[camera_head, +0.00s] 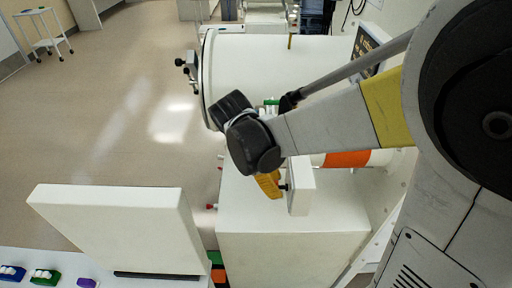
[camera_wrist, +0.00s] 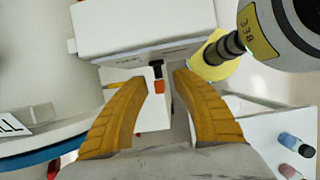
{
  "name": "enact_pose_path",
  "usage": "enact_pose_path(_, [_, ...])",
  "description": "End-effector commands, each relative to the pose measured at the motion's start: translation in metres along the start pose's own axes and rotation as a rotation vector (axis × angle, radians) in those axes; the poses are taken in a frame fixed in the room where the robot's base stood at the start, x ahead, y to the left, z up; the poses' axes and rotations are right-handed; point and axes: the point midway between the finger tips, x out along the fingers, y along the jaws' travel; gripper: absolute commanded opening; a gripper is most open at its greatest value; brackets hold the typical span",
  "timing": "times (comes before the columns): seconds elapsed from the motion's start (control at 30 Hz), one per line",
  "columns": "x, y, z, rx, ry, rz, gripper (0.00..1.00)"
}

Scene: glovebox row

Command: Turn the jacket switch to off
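My gripper (camera_wrist: 160,77) shows two yellow fingers in the wrist view, apart with a gap between the tips and nothing held. A small switch-like part (camera_wrist: 157,69), black above and orange-red below, shows in that gap on a white surface. It looks like the jacket switch, but I cannot read any label or tell its setting. In the head view my gripper (camera_head: 268,185) points down just left of an upright white box (camera_head: 301,188) on a white cabinet (camera_head: 290,245). Whether the fingers touch anything is unclear.
A large white cylinder (camera_head: 280,70) lies behind my gripper, with an orange-banded tube (camera_head: 347,159) to the right. A pale panel (camera_head: 120,225) stands at front left. Blue (camera_head: 12,273), green (camera_head: 45,275) and purple (camera_head: 86,282) items sit below it.

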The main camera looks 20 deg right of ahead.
Motion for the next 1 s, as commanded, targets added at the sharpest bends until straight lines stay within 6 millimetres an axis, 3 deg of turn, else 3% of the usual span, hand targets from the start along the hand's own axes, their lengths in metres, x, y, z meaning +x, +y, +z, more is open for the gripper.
enact_pose_path(0.23, [0.0003,0.0001,0.0001,0.000,0.000,0.000,0.32])
enact_pose_path(0.33, [0.0002,0.0001,0.0001,0.000,0.000,0.000,0.01])
enact_pose_path(0.57, [0.0012,0.0012,-0.0002,-0.007,-0.001,-0.020,0.00])
enact_pose_path(0.8, [0.0044,0.0058,-0.0017,-0.101,0.000,-0.252,0.00])
enact_pose_path(1.0, [0.0016,0.0052,-0.0007,-0.133,0.001,-0.316,0.00])
